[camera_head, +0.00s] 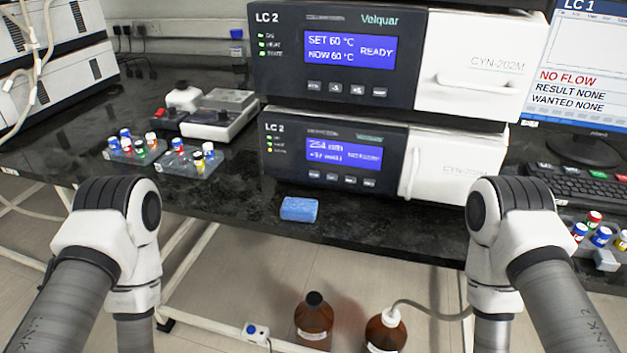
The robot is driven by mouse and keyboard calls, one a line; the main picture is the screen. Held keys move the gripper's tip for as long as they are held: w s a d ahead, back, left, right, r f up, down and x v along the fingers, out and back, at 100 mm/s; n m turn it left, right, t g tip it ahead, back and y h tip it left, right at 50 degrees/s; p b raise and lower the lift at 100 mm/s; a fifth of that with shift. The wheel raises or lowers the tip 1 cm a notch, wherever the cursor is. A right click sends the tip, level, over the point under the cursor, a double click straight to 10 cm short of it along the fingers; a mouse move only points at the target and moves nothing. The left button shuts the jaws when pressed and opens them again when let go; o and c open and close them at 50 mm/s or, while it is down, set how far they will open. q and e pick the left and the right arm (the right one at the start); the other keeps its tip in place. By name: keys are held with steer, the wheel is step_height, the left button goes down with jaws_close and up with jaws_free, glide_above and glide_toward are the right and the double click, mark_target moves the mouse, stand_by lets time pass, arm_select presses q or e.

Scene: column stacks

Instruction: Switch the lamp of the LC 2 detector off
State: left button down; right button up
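The LC 2 detector (290,150) is the lower unit of the LC 2 stack on the black bench. Its blue display (342,158) reads what looks like 254 nm on the top line; the smaller text is too blurred to read surely. A row of small buttons (345,181) runs below the display. Small indicator lights (269,145) glow at its left, the lowest more yellow than green. Its white front panel (460,168) is on the right. Both my arms show at left and right, bent downward; neither gripper is in view.
An upper LC 2 unit (270,75) reads SET 60 °C, NOW 60 °C, READY. Vial racks (135,153) stand left. A keyboard (585,187) lies right. Brown bottles (314,318) stand below the bench.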

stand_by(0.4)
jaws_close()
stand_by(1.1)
